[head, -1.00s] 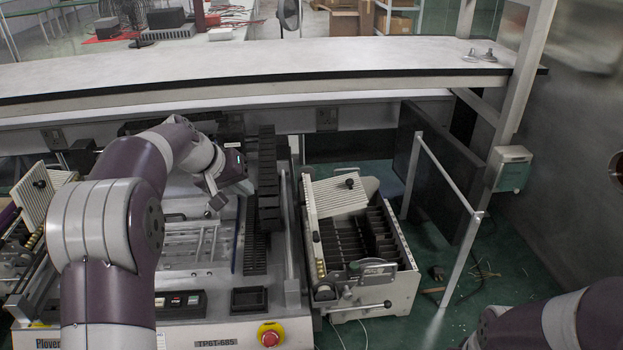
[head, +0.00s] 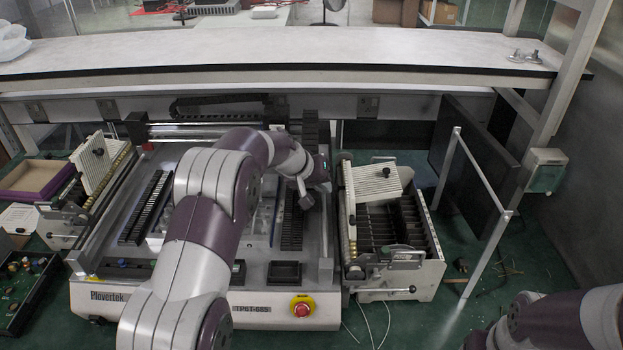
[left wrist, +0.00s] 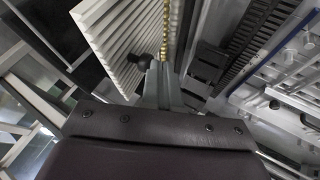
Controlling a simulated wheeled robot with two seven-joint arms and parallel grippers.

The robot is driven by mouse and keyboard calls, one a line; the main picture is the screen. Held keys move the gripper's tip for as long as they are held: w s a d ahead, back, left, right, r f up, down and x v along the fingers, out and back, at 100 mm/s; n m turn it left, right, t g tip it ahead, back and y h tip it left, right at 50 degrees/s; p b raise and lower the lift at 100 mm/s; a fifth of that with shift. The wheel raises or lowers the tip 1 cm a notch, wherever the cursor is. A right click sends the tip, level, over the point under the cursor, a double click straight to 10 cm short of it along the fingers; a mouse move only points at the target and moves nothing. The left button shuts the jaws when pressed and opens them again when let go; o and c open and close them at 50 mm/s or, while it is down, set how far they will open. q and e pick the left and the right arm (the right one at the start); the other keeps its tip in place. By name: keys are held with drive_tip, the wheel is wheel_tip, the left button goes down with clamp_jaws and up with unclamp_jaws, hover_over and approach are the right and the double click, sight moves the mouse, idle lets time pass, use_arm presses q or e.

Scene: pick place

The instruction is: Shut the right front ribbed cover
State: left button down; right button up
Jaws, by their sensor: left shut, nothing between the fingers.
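The right front ribbed cover (head: 372,184) is a white ribbed panel with a dark knob. It stands raised and tilted over the open feeder box (head: 425,275), whose dark slots show in front of it. My left gripper (head: 305,199) is shut and empty, just left of that box, apart from the cover in the head view. In the left wrist view the ribbed cover (left wrist: 118,42) and its black knob lie close by the shut fingers (left wrist: 160,75); whether they touch I cannot tell. My right gripper is out of view; only part of the right arm shows.
A similar ribbed cover (head: 96,162) stands raised on the left box. The machine with a red stop button (head: 302,308) lies under my left arm. A white shelf (head: 260,50) spans behind. A metal rail (head: 487,252) stands to the right.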

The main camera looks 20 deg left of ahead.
use_arm(q)
drive_tip(key=shift+w+f, duration=0.15)
drive_tip(key=shift+w, duration=0.1)
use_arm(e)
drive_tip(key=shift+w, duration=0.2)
use_arm(q)
drive_tip(key=shift+s, duration=0.1)
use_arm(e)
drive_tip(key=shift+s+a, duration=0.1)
